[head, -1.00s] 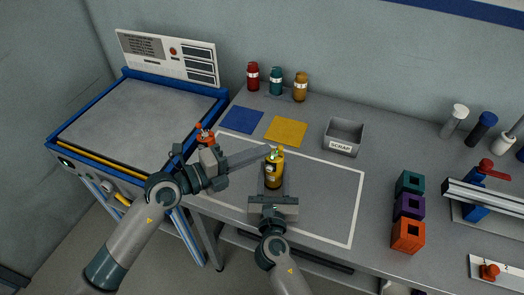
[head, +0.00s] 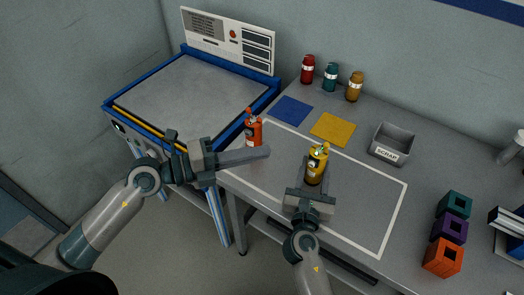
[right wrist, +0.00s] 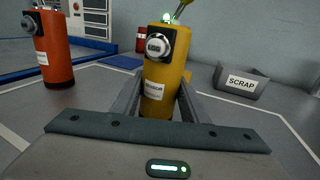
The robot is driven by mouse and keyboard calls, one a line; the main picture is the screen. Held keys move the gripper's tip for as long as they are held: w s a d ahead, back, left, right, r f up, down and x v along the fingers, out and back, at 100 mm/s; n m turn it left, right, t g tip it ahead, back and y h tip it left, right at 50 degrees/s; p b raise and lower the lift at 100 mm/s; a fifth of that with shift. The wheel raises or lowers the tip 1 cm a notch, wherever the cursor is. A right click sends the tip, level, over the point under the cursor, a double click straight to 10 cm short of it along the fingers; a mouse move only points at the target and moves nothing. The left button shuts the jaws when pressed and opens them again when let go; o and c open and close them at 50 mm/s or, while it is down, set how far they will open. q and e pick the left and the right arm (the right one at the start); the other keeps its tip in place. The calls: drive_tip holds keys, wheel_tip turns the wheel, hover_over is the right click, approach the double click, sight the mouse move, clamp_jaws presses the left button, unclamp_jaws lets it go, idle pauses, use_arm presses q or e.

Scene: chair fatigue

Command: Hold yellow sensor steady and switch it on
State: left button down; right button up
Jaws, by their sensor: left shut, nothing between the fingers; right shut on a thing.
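The yellow sensor (head: 316,168) stands upright inside the white outline on the table. My right gripper (head: 314,181) is shut around its body from the front. The right wrist view shows the sensor (right wrist: 166,75) between the fingers, with a round dial on its face, a green light glowing on top and a tilted lever beside it. My left gripper (head: 266,152) is shut and empty, to the left of the yellow sensor and apart from it. Its fingers pass just in front of the orange-red sensor (head: 253,128); whether they touch it I cannot tell.
A blue square (head: 291,110) and a yellow square (head: 333,129) lie behind. A grey scrap bin (head: 392,145) stands to the right. Red (head: 307,70), teal (head: 331,77) and amber (head: 354,87) bottles line the back. Coloured blocks (head: 447,233) stand at the right.

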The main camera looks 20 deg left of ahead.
drive_tip(key=o, duration=1.2)
drive_tip(key=shift+s, duration=0.15)
drive_tip(key=s, duration=1.1)
drive_tip(key=shift+s+d, duration=0.15)
drive_tip(key=shift+s, duration=0.25)
